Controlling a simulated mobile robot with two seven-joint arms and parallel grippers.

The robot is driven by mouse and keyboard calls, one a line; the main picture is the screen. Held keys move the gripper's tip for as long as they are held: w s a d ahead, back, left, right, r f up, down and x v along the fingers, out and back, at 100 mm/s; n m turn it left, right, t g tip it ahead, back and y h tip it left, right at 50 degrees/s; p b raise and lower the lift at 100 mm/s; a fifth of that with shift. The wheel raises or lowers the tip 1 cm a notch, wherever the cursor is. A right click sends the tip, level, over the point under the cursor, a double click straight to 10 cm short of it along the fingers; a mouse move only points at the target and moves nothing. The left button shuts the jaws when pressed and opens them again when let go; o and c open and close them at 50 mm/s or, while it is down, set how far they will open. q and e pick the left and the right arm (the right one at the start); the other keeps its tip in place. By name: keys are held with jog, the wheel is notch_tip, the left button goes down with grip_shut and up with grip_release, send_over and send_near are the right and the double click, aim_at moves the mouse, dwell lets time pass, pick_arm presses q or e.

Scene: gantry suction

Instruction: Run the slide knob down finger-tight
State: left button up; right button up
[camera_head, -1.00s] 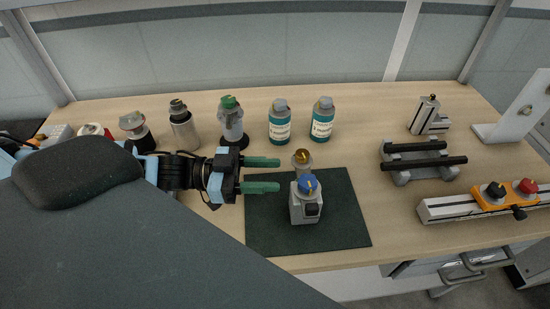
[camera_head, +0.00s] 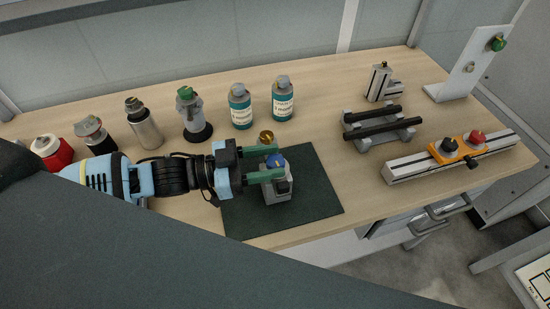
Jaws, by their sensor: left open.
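A rail (camera_head: 405,174) at the right carries an orange slide (camera_head: 460,147). A black knob (camera_head: 449,145) and a red knob (camera_head: 477,136) sit on top of the slide, and a small dark knob (camera_head: 468,198) shows at its front. I cannot tell which is the slide knob or how tight any is. My left gripper (camera_head: 279,160) is open, far left of the rail. Its green fingers appear on either side of a blue knob (camera_head: 275,161) on a grey block (camera_head: 278,190); contact is unclear. My right gripper is not in view.
The block stands on a dark green mat (camera_head: 318,197). A brass-topped piece (camera_head: 266,138) is just behind the fingers. Two teal bottles (camera_head: 241,106) and several containers line the back. A grey stand with black bars (camera_head: 383,128) and a white bracket (camera_head: 462,75) stand at the right.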

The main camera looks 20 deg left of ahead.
pick_arm(q)
jog(key=shift+x, duration=0.95)
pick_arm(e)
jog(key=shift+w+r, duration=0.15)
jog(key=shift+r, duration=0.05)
pick_arm(q)
jog(key=c, duration=0.7)
jog(key=shift+m+g+h+b, duration=0.3)
jog(key=shift+m+g+b, duration=0.1)
jog(key=shift+g, duration=0.2)
jog(key=shift+m+g, duration=0.5)
jog(key=shift+g, duration=0.1)
jog(key=shift+w+r+m+g+h, duration=0.1)
jog(key=shift+m+g+h, duration=0.6)
jog(key=shift+m+g, duration=0.85)
jog(key=shift+g, duration=0.75)
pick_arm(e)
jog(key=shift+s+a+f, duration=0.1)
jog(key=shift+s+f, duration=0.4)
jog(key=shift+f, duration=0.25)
